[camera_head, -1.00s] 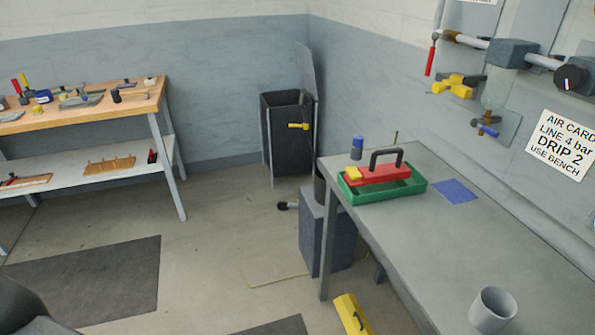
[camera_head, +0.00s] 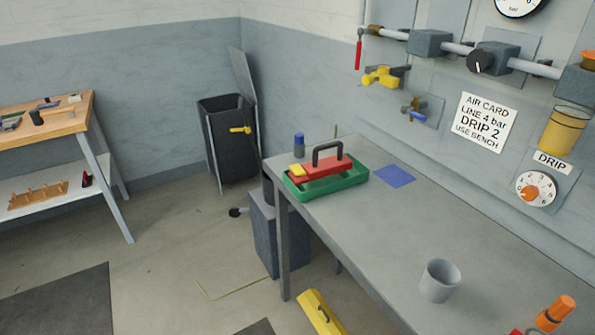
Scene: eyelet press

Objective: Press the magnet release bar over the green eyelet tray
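The green tray (camera_head: 350,186) stands on the far left part of the grey bench (camera_head: 390,240). A red magnet bar (camera_head: 324,173) with a black arched handle (camera_head: 331,149) lies in or over the tray. A yellow piece (camera_head: 298,170) sits at the bar's left end, which looks like the release bar. The tray's inside is mostly hidden by the red bar, so I cannot see any eyelets. Neither of my grippers shows in the view.
A blue-topped bottle (camera_head: 299,146) stands behind the tray and a blue sheet (camera_head: 395,175) lies to its right. A grey cup (camera_head: 440,280) stands near the front. A grey box (camera_head: 275,235) and a yellow case (camera_head: 320,315) are on the floor by the bench.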

